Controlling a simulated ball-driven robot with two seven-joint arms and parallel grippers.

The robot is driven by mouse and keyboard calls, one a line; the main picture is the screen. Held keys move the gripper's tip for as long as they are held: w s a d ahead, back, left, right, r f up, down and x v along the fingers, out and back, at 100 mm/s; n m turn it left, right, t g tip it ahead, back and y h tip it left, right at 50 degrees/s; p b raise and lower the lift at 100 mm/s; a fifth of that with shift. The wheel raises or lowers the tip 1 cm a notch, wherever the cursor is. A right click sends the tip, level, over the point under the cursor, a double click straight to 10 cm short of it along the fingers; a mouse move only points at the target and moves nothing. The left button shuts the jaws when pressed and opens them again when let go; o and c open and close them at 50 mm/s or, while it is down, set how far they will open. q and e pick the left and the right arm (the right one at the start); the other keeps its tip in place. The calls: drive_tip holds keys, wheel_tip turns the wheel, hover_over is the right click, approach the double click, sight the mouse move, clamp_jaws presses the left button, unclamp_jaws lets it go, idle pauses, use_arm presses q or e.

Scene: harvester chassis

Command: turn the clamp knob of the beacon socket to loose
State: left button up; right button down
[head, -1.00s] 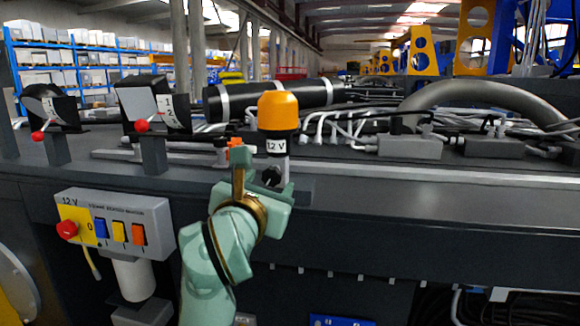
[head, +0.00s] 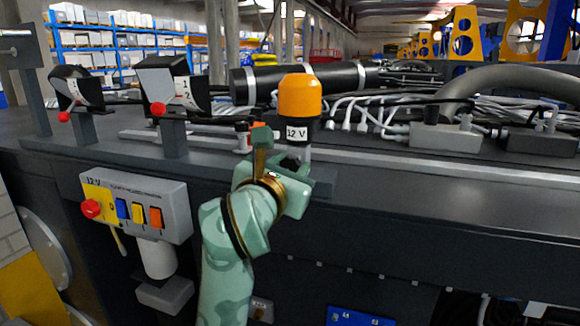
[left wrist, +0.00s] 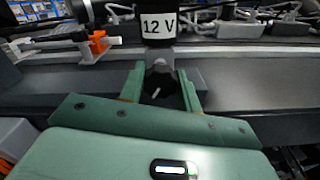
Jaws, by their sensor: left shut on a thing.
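The orange beacon (head: 300,97) stands upright on its black socket with a "12 V" label (head: 297,133), at the edge of the dark deck. The label also shows in the left wrist view (left wrist: 158,24). The dark clamp knob (left wrist: 160,90) sits below the label, with a small pale mark on it. My left gripper (head: 283,160) is at the front of the socket. In the left wrist view its two green fingers (left wrist: 160,88) lie on either side of the knob and are shut on it. In the head view the gripper hides most of the knob. My right gripper is not in view.
A grey control box (head: 136,208) with a red button and coloured switches hangs on the chassis front, left of my arm. Two black red-knobbed units (head: 170,85) stand on the deck. An orange connector piece (left wrist: 97,43) lies left of the socket. Cables and a thick hose (head: 500,78) lie right.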

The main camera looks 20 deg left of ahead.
use_arm(q)
drive_tip(key=shift+n+b, duration=0.9)
drive_tip(key=shift+b, duration=0.2)
drive_tip(key=n+b, duration=1.1)
drive_tip(key=b, duration=0.1)
drive_tip(key=shift+n, duration=0.3)
drive_tip(key=n+b, duration=0.4)
drive_tip(key=n, duration=0.1)
drive_tip(key=shift+b, duration=0.3)
drive_tip(key=n+b, duration=0.1)
drive_tip(key=n, duration=0.2)
drive_tip(key=shift+b, duration=0.3)
drive_tip(key=shift+r+n+b, duration=0.15)
drive_tip(key=shift+n+b, duration=0.5)
drive_tip(key=shift+n, duration=0.75)
drive_tip(key=o, duration=0.8)
drive_tip(key=shift+o, duration=0.8)
drive_tip(key=shift+w, duration=0.1)
